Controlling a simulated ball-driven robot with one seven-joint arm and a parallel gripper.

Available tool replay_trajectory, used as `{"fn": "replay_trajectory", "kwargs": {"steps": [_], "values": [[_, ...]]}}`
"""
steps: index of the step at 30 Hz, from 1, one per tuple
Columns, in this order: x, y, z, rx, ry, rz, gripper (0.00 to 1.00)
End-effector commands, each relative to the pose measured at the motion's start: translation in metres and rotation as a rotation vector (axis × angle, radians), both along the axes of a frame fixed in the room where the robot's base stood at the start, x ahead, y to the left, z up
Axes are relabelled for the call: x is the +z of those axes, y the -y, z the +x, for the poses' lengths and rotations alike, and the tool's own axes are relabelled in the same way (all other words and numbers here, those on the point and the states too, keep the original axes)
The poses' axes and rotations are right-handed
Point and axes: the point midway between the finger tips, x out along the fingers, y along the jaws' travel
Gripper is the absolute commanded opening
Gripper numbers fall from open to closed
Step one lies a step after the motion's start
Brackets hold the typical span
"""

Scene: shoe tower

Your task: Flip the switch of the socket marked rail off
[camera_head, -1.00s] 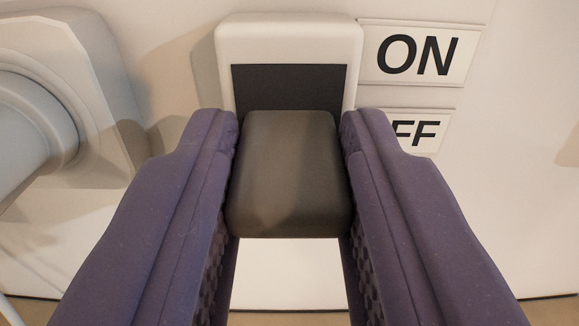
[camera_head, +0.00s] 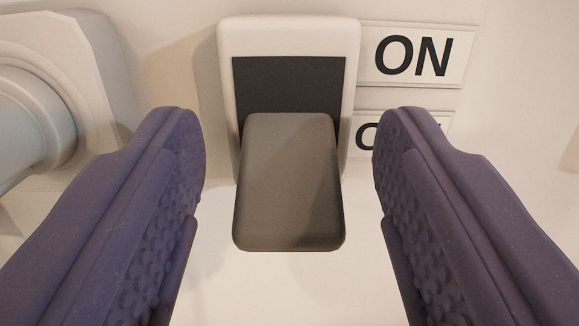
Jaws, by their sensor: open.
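The switch is a dark grey lever (camera_head: 288,185) in a cream frame (camera_head: 289,36) with a black recess (camera_head: 286,86). The lever sits low in the frame and sticks out toward the camera, with the black recess bare above it. An ON label (camera_head: 415,56) is at the upper right of the frame. Below it is a second label (camera_head: 366,138), mostly hidden behind the right finger. My gripper (camera_head: 289,150) is open, with one purple finger on each side of the lever and a clear gap to both. No rail marking shows.
A round grey-white fitting (camera_head: 75,80) with a plug-like cylinder stands at the left, close to the left finger. The pale wall (camera_head: 530,80) is bare at the right.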

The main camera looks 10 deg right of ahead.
Motion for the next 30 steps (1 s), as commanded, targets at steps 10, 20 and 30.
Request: {"fn": "replay_trajectory", "kwargs": {"steps": [10, 20, 30], "values": [[-0.007, -0.01, -0.047, -0.004, -0.003, 0.003, 0.57], [-0.008, -0.017, -0.075, -0.001, -0.001, 0.001, 0.57], [-0.01, -0.018, -0.075, 0.0, 0.0, 0.0, 0.57]]}}
